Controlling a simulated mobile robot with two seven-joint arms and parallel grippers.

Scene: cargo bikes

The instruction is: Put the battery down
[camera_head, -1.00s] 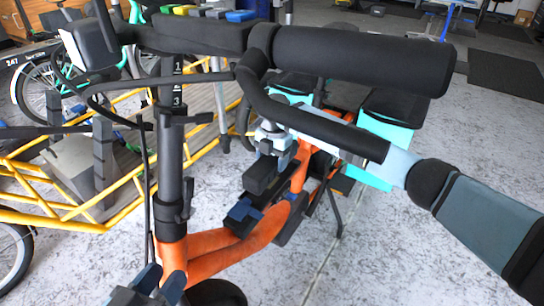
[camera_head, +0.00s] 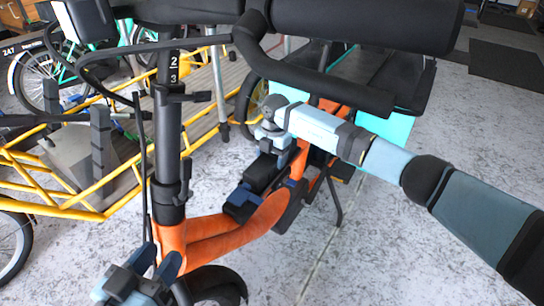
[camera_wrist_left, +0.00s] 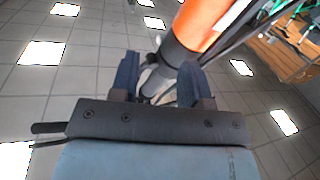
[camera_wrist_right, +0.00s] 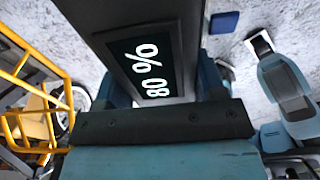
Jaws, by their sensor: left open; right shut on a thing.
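The battery (camera_head: 262,172) is a dark block low in the orange bike frame (camera_head: 225,228) in the head view. My right gripper (camera_head: 282,148) is shut on it from above. In the right wrist view the battery (camera_wrist_right: 150,62) fills the space between the fingers and its display reads 80 %. My left gripper (camera_head: 142,272) is open and empty, left of the frame. In the left wrist view an orange tube (camera_wrist_left: 205,25) passes beyond its fingers.
A yellow-railed cargo bike (camera_head: 95,215) is at left. Grey floor (camera_head: 400,250) is clear at lower right.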

